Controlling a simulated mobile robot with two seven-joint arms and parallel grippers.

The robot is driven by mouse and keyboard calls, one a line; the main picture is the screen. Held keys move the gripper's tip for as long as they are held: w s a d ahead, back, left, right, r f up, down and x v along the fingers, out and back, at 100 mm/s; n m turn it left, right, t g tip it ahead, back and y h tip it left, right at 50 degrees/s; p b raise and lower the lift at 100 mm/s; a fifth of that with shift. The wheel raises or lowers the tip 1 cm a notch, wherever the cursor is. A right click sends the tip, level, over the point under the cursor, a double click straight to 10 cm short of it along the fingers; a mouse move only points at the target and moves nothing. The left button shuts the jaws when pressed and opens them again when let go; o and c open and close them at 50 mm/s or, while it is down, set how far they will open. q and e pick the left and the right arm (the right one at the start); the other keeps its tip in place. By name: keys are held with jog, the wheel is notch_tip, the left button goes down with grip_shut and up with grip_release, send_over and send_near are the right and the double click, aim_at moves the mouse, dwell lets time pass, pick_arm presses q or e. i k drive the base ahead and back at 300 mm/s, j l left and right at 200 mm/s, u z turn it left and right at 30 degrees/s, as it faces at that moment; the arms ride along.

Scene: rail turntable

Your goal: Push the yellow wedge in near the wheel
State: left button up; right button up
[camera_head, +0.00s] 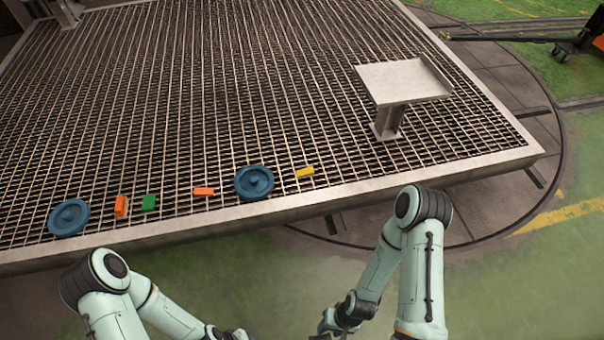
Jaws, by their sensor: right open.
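The yellow wedge (306,172) is a small block on the grating, just right of a blue wheel (254,182). A narrow gap shows between them. The wheel lies flat near the front edge. A second blue wheel (69,217) lies at the far left. My right gripper (326,326) is at the bottom edge, in front of the platform and well away from the wedge; it is open, with its fingers small and partly cut off. My left arm reaches the bottom edge, and its gripper is outside the picture.
An orange block (203,192) lies left of the middle wheel. A green block (149,202) and another orange block (121,206) lie near the left wheel. A metal stand (403,82) rises at the right. The grating (225,75) behind the blocks is clear.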

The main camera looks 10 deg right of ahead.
aim_at(308, 171)
jog(key=i+l+u, duration=0.35)
jog(key=l, duration=0.2)
jog(key=i+l+u, duration=0.2)
jog(key=l, duration=0.15)
jog(key=i+l+u, duration=0.15)
jog(key=l, duration=0.15)
jog(key=l+u, duration=0.2)
jog(key=l, duration=0.15)
jog(key=i+l+u, duration=0.15)
jog(key=l, duration=0.25)
